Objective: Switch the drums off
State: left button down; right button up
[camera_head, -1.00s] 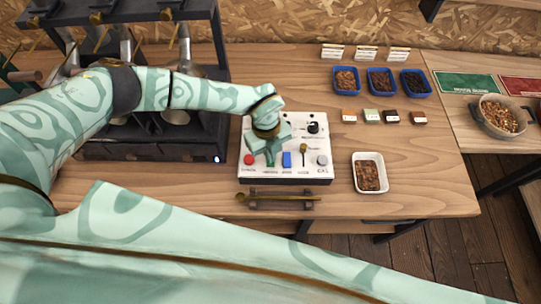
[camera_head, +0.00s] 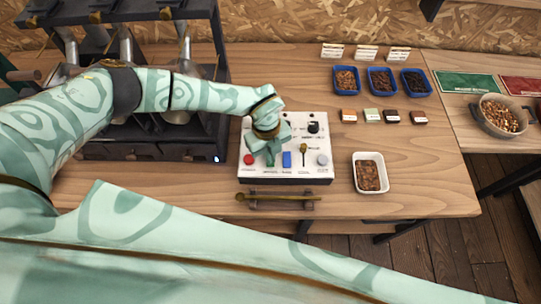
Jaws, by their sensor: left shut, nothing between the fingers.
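The white control panel (camera_head: 314,168) lies on the wooden table. Along its front are a red button (camera_head: 249,159), a blue rocker switch (camera_head: 287,159), a small brass lever (camera_head: 304,150) and a grey button (camera_head: 322,160). A black knob (camera_head: 313,127) sits at its upper right. My left gripper (camera_head: 270,159) is shut and empty, pointing down over the panel between the red button and the blue switch. It hides the control under it, and I cannot tell whether it touches. The dark drum roaster (camera_head: 150,152) stands at the left, partly behind my left arm. My right gripper is not in view.
A brass scoop (camera_head: 280,197) lies on a rest before the panel. A white dish of beans (camera_head: 369,173) stands right of it. Blue trays (camera_head: 382,81), small sample blocks (camera_head: 372,115) and cards (camera_head: 367,52) are farther back. A bowl of beans (camera_head: 499,116) is far right.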

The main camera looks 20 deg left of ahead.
pick_arm(q)
jog(key=shift+f+b, duration=0.35)
jog(key=shift+f, duration=0.3)
notch_tip(320, 180, up, 7)
jog(key=p, duration=0.7)
jog(key=shift+r, duration=0.1)
dwell(0.3)
dwell(0.3)
